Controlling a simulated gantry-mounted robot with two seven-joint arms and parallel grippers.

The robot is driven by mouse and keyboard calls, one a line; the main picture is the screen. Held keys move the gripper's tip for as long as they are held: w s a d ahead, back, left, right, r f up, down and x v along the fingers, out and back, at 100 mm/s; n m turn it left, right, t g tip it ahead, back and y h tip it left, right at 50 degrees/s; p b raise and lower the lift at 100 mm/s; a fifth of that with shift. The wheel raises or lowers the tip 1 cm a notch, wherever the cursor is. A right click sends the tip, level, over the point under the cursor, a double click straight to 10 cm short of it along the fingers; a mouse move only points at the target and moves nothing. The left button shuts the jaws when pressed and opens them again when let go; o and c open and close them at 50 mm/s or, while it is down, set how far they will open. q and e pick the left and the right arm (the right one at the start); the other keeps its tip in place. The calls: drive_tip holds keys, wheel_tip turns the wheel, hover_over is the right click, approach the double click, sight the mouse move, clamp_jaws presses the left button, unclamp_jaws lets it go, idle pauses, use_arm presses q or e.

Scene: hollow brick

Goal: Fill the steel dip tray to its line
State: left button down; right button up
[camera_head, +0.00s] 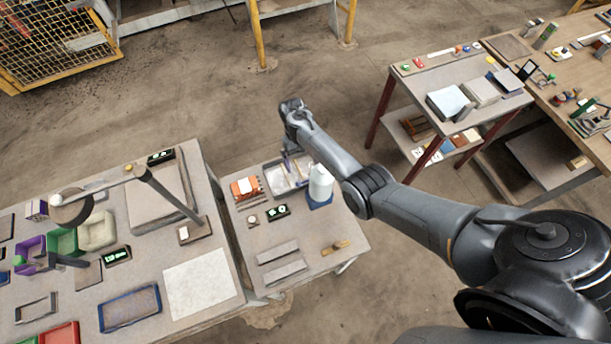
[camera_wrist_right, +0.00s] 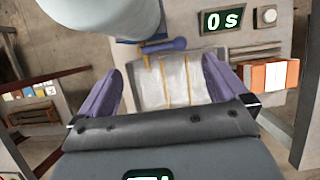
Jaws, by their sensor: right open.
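The steel dip tray (camera_head: 277,184) appears as a shallow pale tray on the small table in the head view. In the right wrist view, a pale surface with yellowish lines, likely the tray (camera_wrist_right: 172,85), lies between my fingers; its fill level cannot be told. My right gripper (camera_head: 291,160) is open above the tray's far side, its purple fingers spread and empty in the wrist view (camera_wrist_right: 160,72). A white rounded container (camera_head: 320,183) stands on a blue base right of the tray. It fills the wrist view's upper left (camera_wrist_right: 98,18). My left gripper is not in view.
An orange-and-white block (camera_head: 245,187) lies left of the tray. A timer (camera_head: 277,212) reads 0 S in the wrist view (camera_wrist_right: 223,20). Grey slabs (camera_head: 279,252) and a wooden-handled tool (camera_head: 336,247) lie nearer. A crowded bench (camera_head: 205,285) adjoins on the left.

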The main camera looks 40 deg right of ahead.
sight(306, 181)
drive_tip(key=d+b+x, duration=0.1)
drive_tip(key=b+x, duration=0.1)
drive_tip(key=x, duration=0.4)
drive_tip(key=shift+a+f+b, duration=0.4)
drive_tip(key=shift+a, duration=0.15)
drive_tip(key=shift+s, duration=0.15)
drive_tip(key=c, duration=1.3)
